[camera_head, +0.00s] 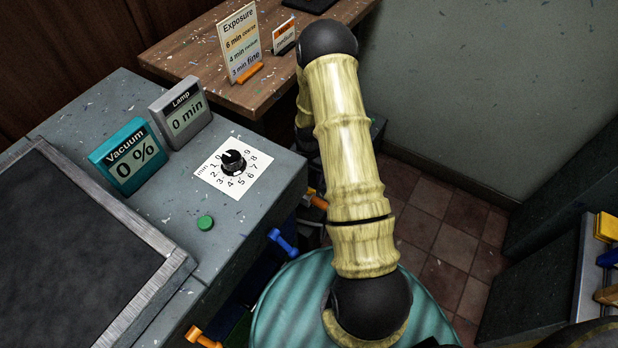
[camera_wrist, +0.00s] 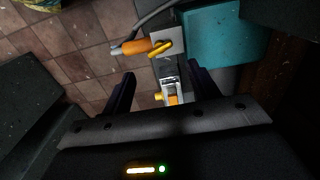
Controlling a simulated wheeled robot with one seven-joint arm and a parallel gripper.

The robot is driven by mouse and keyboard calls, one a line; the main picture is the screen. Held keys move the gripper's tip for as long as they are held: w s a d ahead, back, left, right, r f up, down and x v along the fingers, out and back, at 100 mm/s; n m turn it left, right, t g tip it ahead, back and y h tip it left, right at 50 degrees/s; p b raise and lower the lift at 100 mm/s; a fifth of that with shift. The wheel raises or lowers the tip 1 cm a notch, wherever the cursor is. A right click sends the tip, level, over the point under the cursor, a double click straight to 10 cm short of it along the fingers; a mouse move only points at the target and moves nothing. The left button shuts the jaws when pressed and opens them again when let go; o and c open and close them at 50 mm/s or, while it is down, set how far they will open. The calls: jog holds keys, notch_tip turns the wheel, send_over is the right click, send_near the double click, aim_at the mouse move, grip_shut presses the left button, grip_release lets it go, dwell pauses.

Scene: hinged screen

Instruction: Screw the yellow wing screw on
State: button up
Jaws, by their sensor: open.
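In the wrist view, a yellow winged piece (camera_wrist: 160,47), apparently the yellow wing screw, sits against a light grey plate (camera_wrist: 180,45). An orange cylinder (camera_wrist: 136,46) and a grey hose are beside it. My gripper (camera_wrist: 163,72) is open, its two dark fingers apart with nothing clasped. A small metal fitting with an orange-yellow end (camera_wrist: 173,99) shows between the fingers; I cannot tell its depth. The yellow piece appears just above the fingertips in the picture. In the head view, my arm hides my gripper, and I cannot make out the screw.
The grey bench (camera_head: 180,215) carries a vacuum display (camera_head: 127,157), lamp display (camera_head: 181,112), dial (camera_head: 233,162) and green button (camera_head: 205,222). A blue handle (camera_head: 283,242) and orange handle (camera_head: 203,338) stick out from its side. A teal block (camera_wrist: 222,35) is right of the plate. Tiled floor is open.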

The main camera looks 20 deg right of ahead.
notch_tip(320, 180, down, 9)
jog(key=b, duration=0.7)
jog(key=shift+r, duration=0.1)
jog(key=shift+c, duration=0.9)
jog(key=c, duration=0.6)
jog(key=m, duration=0.5)
jog(key=shift+r+m, duration=0.1)
jog(key=shift+m, duration=0.2)
jog(key=m, duration=0.9)
jog(key=shift+a+m, duration=0.1)
jog(key=shift+m, duration=0.2)
jog(key=m, duration=1.2)
jog(key=o, duration=0.7)
jog(key=shift+o, duration=0.5)
jog(key=shift+s+p, duration=0.1)
jog(key=shift+p, duration=0.35)
